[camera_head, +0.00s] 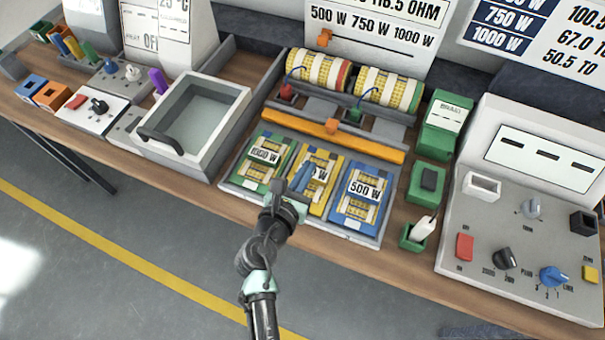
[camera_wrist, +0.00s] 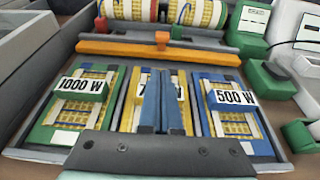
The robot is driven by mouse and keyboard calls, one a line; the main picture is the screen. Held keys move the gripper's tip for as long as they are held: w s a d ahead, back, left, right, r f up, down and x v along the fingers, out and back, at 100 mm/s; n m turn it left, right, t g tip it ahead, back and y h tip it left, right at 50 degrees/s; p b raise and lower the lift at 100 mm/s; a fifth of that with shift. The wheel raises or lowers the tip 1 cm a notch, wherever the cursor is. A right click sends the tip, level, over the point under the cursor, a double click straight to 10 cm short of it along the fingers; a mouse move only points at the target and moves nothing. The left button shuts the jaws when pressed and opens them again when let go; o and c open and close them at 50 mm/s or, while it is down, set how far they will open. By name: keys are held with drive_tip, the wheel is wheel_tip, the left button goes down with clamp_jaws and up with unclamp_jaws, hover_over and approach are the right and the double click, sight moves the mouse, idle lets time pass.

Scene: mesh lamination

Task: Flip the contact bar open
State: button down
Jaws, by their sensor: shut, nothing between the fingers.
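The contact bar looks to be the long orange bar (camera_head: 325,133) lying across the fixture behind the three mesh cards; it also shows in the wrist view (camera_wrist: 158,52). The bar lies flat along the grey frame. My gripper (camera_head: 300,178) is over the middle yellow card, in front of the bar and apart from it. Its blue fingers (camera_wrist: 161,100) are together and empty, and hide part of that card's label.
Green 1000 W (camera_head: 264,155) and blue 500 W (camera_head: 364,192) cards flank the yellow card (camera_head: 318,172). Mesh rolls (camera_head: 320,70) lie behind the bar. Green boxes (camera_head: 445,125) and a control panel (camera_head: 520,235) stand right; a grey basin (camera_head: 195,115) stands left.

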drive_tip(key=v, duration=0.2)
drive_tip(key=shift+s+r, duration=0.15)
drive_tip(key=shift+s, duration=0.1)
drive_tip(key=shift+w, duration=0.1)
